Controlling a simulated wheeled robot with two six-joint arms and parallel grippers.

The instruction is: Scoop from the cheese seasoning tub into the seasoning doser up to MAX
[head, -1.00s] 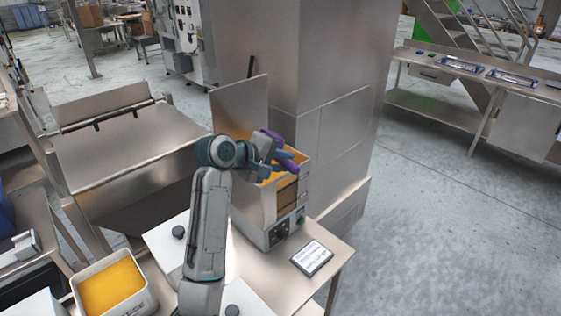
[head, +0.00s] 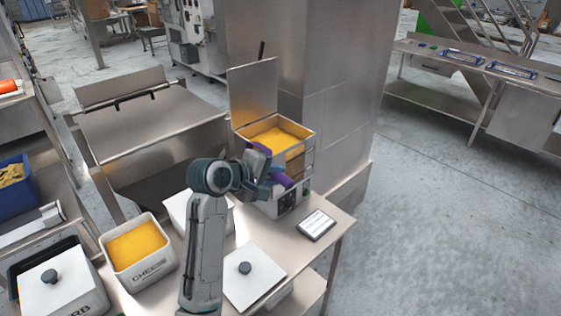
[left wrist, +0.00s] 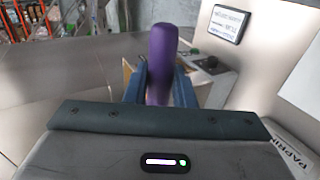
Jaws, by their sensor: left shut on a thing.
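My left gripper (head: 272,180) is shut on the purple scoop (head: 284,180), in front of the seasoning doser (head: 309,160). The doser is a metal box with its lid raised behind it. Orange-yellow seasoning shows inside it near the rim; I cannot make out a MAX mark. In the left wrist view the scoop's purple handle (left wrist: 160,50) stands between the blue fingers (left wrist: 160,88); the scoop's bowl is hidden there. The cheese seasoning tub (head: 147,279), white and marked CHEESE, stands open at the lower left, with yellow-orange seasoning in it. My right gripper is not in view.
A herb tub (head: 90,295) with a knobbed white lid stands left of the cheese tub. Another white lid (head: 255,280) lies at the front, and a paprika tub (left wrist: 292,150) shows in the wrist view. A tablet (head: 317,225) lies right of the doser. Clear floor lies further right.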

